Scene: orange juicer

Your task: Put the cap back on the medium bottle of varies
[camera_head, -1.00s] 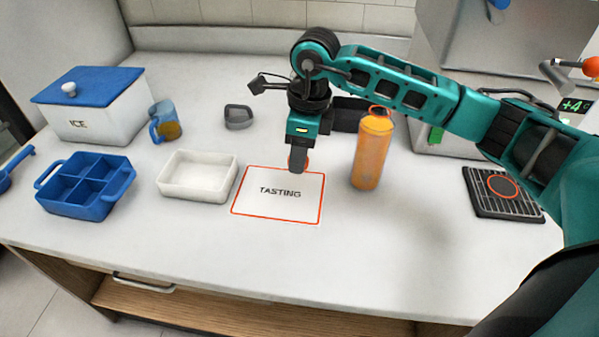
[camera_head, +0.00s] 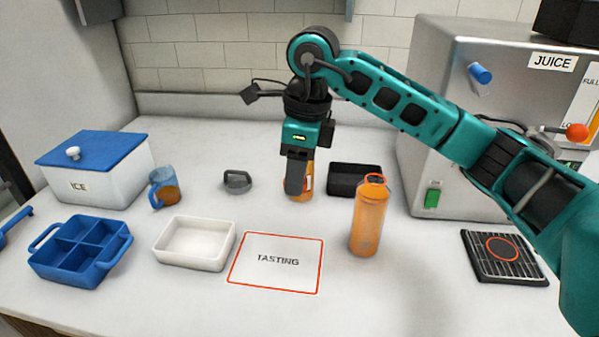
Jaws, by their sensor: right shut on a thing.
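My right gripper (camera_head: 296,178) points down near the middle of the counter, shut on a small orange thing that looks like the cap, mostly hidden behind its finger. An orange bottle (camera_head: 307,185) with a pale and red label stands directly behind the finger. The finger covers most of it, and I cannot tell whether the cap touches it. A taller orange bottle (camera_head: 368,222) stands upright to the right with an orange looped cap on it. My left gripper is not in view.
The tasting mat (camera_head: 245,278) lies in front. A grey handled piece (camera_head: 237,181), a mug (camera_head: 163,188), a white tray (camera_head: 160,255) and a blue divided tray (camera_head: 48,262) are to the left. A black tray (camera_head: 340,187) is behind the taller bottle. The juicer (camera_head: 440,155) stands at right.

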